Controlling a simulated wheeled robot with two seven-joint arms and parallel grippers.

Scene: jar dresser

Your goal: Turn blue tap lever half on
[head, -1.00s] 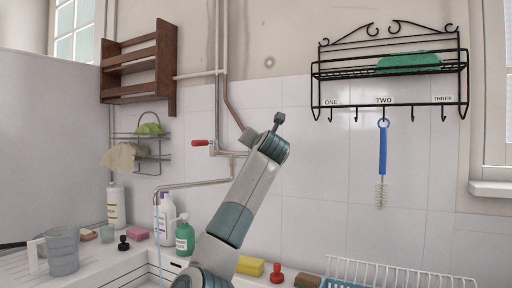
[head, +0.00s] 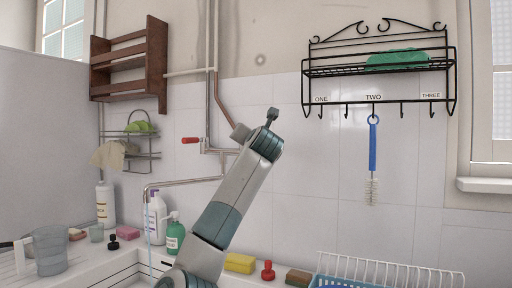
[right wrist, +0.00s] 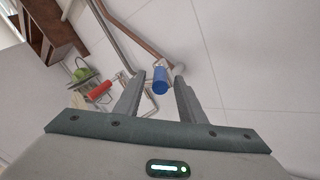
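The blue tap lever (right wrist: 160,80) shows in the right wrist view, between the two fingertips of my right gripper (right wrist: 159,88). The fingers stand apart with gaps on either side of it; whether the lever is inside the grip or just beyond the tips I cannot tell. In the head view my right arm's end (head: 262,140) is up against the pipework and hides the blue lever. The red tap lever (head: 190,140) sticks out left of it, and shows in the right wrist view too (right wrist: 100,88). A thin stream of water (head: 149,218) falls from the spout (head: 185,183). My left gripper is out of view.
A wooden rack (head: 130,62) and wire basket (head: 138,150) hang left. A black wire shelf (head: 380,70) with a blue brush (head: 372,150) hangs right. Bottles, a jug (head: 50,250), sponges and a dish rack (head: 385,272) stand along the counter.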

